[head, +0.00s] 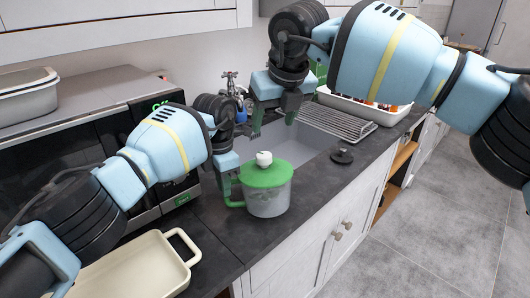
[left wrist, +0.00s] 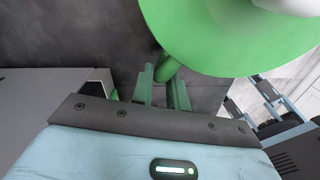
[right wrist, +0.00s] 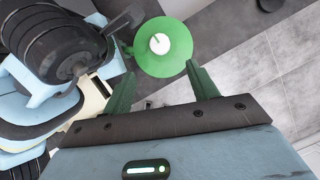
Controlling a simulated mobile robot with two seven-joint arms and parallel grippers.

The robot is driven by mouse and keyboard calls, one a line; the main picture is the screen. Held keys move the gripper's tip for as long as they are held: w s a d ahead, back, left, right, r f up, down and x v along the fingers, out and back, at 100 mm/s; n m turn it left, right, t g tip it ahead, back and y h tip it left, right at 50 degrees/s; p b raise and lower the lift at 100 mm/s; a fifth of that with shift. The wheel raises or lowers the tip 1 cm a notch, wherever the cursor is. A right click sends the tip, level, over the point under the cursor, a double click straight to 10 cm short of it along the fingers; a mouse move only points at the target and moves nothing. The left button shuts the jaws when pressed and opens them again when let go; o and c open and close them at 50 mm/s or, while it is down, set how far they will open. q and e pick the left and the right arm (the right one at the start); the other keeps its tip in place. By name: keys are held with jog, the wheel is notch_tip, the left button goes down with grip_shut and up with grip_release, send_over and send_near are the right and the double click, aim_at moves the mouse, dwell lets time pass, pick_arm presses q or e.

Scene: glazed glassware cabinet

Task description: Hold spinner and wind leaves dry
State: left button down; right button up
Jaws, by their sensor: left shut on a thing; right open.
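The salad spinner has a clear bowl (head: 268,206), a green lid (head: 278,175) and a white knob (head: 264,157) on top. It stands upright on the dark counter near its front edge. My left gripper (head: 231,192) is shut on the spinner's green side handle (head: 236,204); the handle also shows between the fingers in the left wrist view (left wrist: 166,70). My right gripper (head: 274,124) is open and empty, above and behind the lid. In the right wrist view the white knob (right wrist: 159,43) lies beyond the open fingers. Leaves inside cannot be made out clearly.
A sink (head: 315,150) lies behind the spinner, with a drying rack (head: 338,122) and a white tray (head: 375,112) beyond. A black round lid (head: 342,156) lies right. A cream tray (head: 130,270) is front left, a microwave (head: 60,150) at left.

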aim_at(265, 155)
jog(key=shift+f, duration=0.1)
jog(key=x, duration=1.2)
jog(key=c, duration=1)
jog(key=n+g+y, duration=0.1)
jog(key=n, duration=0.2)
jog(key=shift+w+y, duration=0.1)
jog(key=shift+y, duration=0.2)
jog(key=shift+w+d+n+g+y, duration=0.1)
jog(key=shift+n+g+y, duration=0.3)
jog(key=shift+n, duration=0.65)
jog(key=shift+n+g+y, duration=0.2)
jog(key=shift+n+g, duration=0.3)
jog(key=shift+n, duration=0.55)
